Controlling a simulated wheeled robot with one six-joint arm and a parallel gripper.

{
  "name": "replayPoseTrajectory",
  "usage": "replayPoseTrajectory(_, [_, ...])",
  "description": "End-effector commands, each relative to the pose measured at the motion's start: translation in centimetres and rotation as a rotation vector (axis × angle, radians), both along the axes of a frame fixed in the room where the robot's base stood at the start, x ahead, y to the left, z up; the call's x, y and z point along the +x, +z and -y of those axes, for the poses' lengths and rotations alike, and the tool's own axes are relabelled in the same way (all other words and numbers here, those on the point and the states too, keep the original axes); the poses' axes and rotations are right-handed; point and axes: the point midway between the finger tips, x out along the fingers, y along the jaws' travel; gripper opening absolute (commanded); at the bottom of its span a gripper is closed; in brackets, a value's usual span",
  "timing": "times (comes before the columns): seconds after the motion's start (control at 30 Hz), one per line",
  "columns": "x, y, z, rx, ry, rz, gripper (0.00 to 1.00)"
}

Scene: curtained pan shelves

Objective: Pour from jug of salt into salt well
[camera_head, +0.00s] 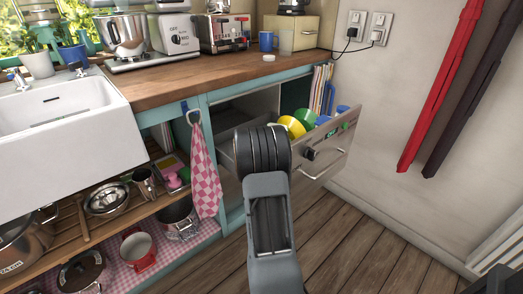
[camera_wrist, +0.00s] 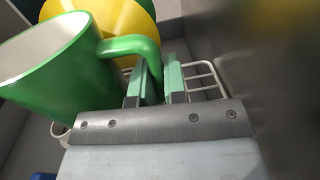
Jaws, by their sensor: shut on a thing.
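A green jug (camera_wrist: 62,82) with a pale inside and a side handle fills the left of the wrist view. My gripper (camera_wrist: 161,75) is shut on its handle, one finger on each side. The jug is tilted in the wrist view and no salt can be made out in it. In the head view the green jug (camera_head: 306,117) shows in the open drawer (camera_head: 336,150), beside a yellow vessel (camera_head: 292,127). My arm hides my gripper there. I cannot pick out the salt well for certain.
The yellow vessel (camera_wrist: 112,20) is close behind the green jug. A wire rack (camera_wrist: 203,78) and the drawer's wall (camera_wrist: 250,60) are near my fingers. Blue items (camera_head: 342,110) sit farther in the drawer. The counter (camera_head: 215,70) holds a blue mug (camera_head: 266,41) and a small white disc (camera_head: 269,58).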

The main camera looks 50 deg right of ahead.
Motion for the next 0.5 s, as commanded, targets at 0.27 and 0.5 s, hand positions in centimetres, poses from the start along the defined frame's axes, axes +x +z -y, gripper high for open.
replayPoseTrajectory(0.27, [0.0,0.2,0.0,-0.002,0.000,-0.001,0.00])
replayPoseTrajectory(0.5, [0.0,1.5,0.0,-0.002,0.000,-0.001,0.00])
